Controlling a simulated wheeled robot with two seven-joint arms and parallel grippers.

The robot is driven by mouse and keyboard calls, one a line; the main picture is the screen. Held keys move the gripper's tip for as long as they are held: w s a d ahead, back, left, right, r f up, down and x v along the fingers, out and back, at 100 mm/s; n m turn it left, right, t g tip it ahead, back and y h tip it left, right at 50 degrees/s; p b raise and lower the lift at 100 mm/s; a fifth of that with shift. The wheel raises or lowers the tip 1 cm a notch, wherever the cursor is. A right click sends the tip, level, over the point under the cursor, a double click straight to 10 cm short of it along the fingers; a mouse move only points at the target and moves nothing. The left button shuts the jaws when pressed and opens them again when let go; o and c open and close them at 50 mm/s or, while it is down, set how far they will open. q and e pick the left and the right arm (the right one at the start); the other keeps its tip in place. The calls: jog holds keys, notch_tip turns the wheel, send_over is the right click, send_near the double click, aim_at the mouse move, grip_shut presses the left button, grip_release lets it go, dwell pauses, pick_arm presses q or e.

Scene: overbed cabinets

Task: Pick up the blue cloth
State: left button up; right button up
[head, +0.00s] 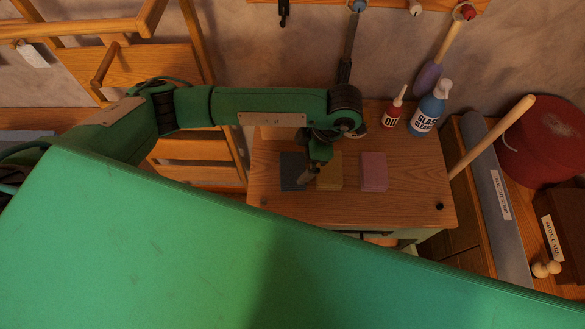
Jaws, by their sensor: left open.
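The blue cloth (291,172) is a small, dark blue-grey folded stack on the wooden table top (419,192). It is the leftmost of three folded cloths, with a yellow cloth (330,180) beside it and a pink cloth (373,172) further right. My left gripper (308,174) reaches down from above, over the gap between the blue and yellow cloths. It is open and holds nothing that I can see. It hides part of the blue cloth's right side, and I cannot tell if it touches the cloth. My right gripper is out of view.
A red oil bottle (393,112) and a blue glass cleaner bottle (428,112) stand at the table's back right. A wooden handle (497,134) slants beside the right edge. A wooden ladder-like frame (190,150) is on the left. The table's right front is mostly clear.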

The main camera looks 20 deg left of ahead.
aim_at(292, 168)
pick_arm(q)
jog(key=shift+s+a+f+p, duration=0.15)
jog(key=shift+a+f+p, duration=0.1)
jog(key=shift+f+p, duration=0.35)
jog(key=p+x, duration=0.1)
jog(key=x, duration=0.2)
jog(key=shift+f+p, duration=0.15)
jog(key=shift+p, duration=0.25)
jog(key=shift+s+a+f, duration=0.1)
jog(key=shift+f, duration=0.35)
jog(key=c, duration=0.6)
